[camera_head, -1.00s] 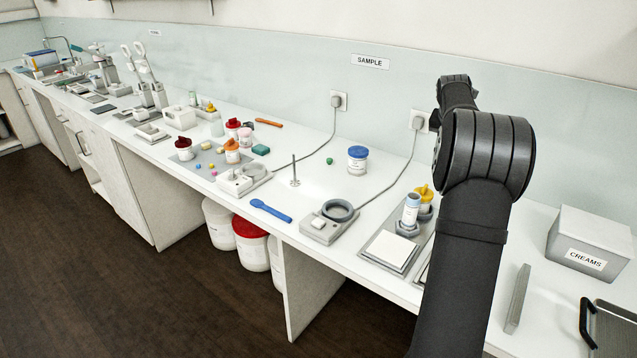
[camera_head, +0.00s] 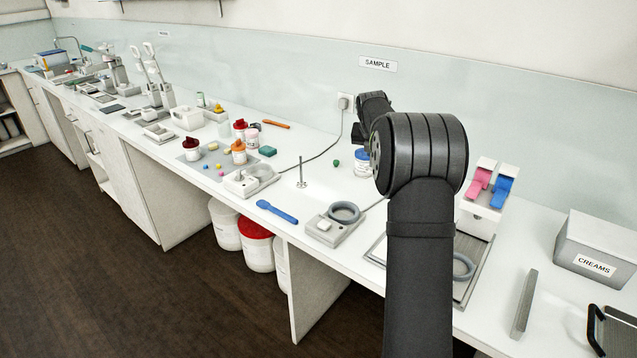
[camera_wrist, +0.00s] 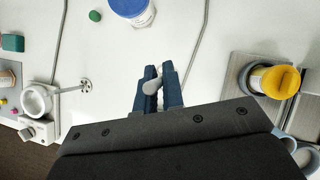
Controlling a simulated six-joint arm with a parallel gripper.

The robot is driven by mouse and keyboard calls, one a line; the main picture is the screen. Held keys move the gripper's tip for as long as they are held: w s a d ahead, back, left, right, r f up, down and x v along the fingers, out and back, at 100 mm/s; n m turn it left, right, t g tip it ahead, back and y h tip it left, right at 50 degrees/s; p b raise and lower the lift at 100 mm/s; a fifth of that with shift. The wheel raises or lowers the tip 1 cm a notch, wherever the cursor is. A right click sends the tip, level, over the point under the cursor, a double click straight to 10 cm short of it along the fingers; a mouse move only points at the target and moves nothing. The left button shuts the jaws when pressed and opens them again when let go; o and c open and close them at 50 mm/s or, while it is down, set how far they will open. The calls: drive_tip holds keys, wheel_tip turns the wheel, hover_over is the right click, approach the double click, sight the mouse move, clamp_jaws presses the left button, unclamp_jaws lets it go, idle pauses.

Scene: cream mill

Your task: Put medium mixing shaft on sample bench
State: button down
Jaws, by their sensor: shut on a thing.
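My gripper shows in the wrist view (camera_wrist: 158,88) with its two blue fingers shut on a pale grey, rounded piece (camera_wrist: 153,87). Only its end shows, so I cannot tell its full shape or whether it is the medium mixing shaft. In the head view my arm hides the fingers. A thin metal mixing shaft with a small disc foot (camera_head: 301,173) stands upright on the white sample bench (camera_head: 330,182), under the SAMPLE sign (camera_head: 378,64). This shaft also shows at the left of the wrist view (camera_wrist: 86,86), apart from my gripper.
A blue-lidded jar (camera_wrist: 134,8) and a small green piece (camera_wrist: 95,15) are beyond my gripper. A yellow-topped container (camera_wrist: 275,82) is to the right. A blue spoon (camera_head: 277,212) and grey ring device (camera_head: 336,222) lie near the front edge. Bare bench lies between shaft and gripper.

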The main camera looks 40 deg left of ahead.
drive_tip(key=shift+s+a+f, duration=0.3)
drive_tip(key=shift+a+f, duration=1.55)
drive_tip(key=shift+a, duration=0.05)
drive_tip(key=shift+s+a+f, duration=0.35)
drive_tip(key=shift+a+f, duration=1.5)
drive_tip(key=shift+s+a+f, duration=0.3)
drive_tip(key=shift+a+f, duration=1.55)
drive_tip(key=shift+a, duration=0.05)
drive_tip(key=shift+f, duration=0.2)
drive_tip(key=c, duration=1.5)
unclamp_jaws()
drive_tip(key=shift+c, duration=0.2)
drive_tip(key=shift+r, duration=0.15)
drive_tip(key=shift+r, duration=0.2)
drive_tip(key=v, duration=1.1)
drive_tip(key=shift+s+d+r, duration=0.15)
drive_tip(key=shift+s+r, duration=0.05)
drive_tip(key=shift+r, duration=0.1)
